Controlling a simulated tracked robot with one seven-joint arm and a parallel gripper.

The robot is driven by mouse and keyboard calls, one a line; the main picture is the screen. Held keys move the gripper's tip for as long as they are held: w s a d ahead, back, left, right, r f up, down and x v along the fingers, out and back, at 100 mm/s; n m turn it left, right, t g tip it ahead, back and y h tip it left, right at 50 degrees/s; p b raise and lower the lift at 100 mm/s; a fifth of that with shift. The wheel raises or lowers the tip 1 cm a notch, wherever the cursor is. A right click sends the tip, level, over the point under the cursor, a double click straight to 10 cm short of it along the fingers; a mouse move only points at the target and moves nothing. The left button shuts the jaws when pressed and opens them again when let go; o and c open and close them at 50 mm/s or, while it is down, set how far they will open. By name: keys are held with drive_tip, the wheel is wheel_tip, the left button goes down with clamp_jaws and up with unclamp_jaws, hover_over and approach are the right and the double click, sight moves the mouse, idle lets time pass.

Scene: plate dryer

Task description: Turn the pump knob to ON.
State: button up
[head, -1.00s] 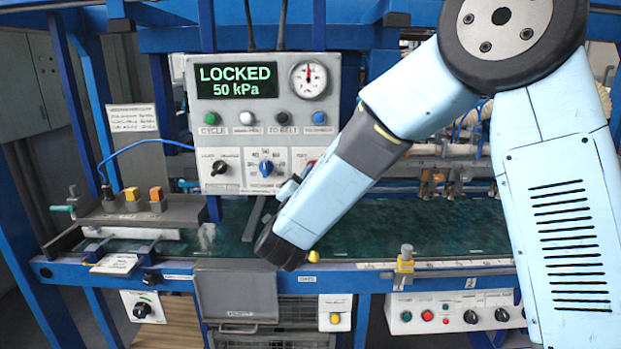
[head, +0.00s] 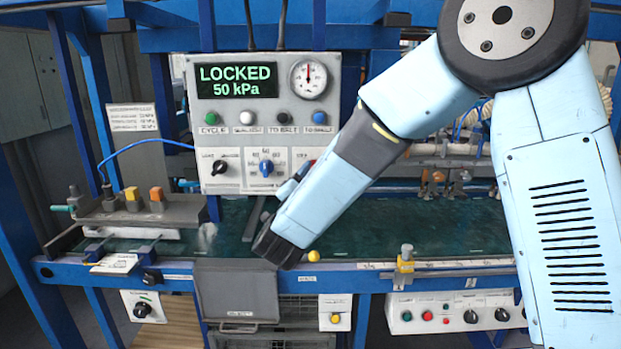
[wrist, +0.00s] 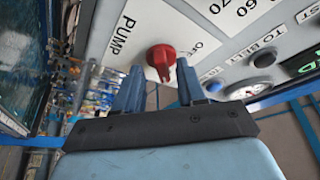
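The red pump knob (wrist: 161,58) is on the grey control panel, beside the printed word PUMP, with a partly hidden OFF label to its right in the wrist view. Its grip points down the picture, toward my gripper. My gripper (wrist: 159,68) is open, with its two blue fingers at the near left and near right of the knob. I cannot tell whether they touch it. In the head view, only a bit of the red knob (head: 310,164) shows beside my arm, which hides most of my gripper.
The panel display (head: 236,81) reads LOCKED, 50 kPa. A black knob (head: 220,168) and a blue knob (head: 266,168) sit left of the pump knob, below a row of coloured buttons. A dial gauge (head: 308,78) is above. The green bed (head: 370,225) lies below.

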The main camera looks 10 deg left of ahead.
drive_tip(key=shift+s, duration=0.15)
drive_tip(key=v, duration=1.3)
drive_tip(key=shift+s+f, duration=0.15)
drive_tip(key=shift+s, duration=0.1)
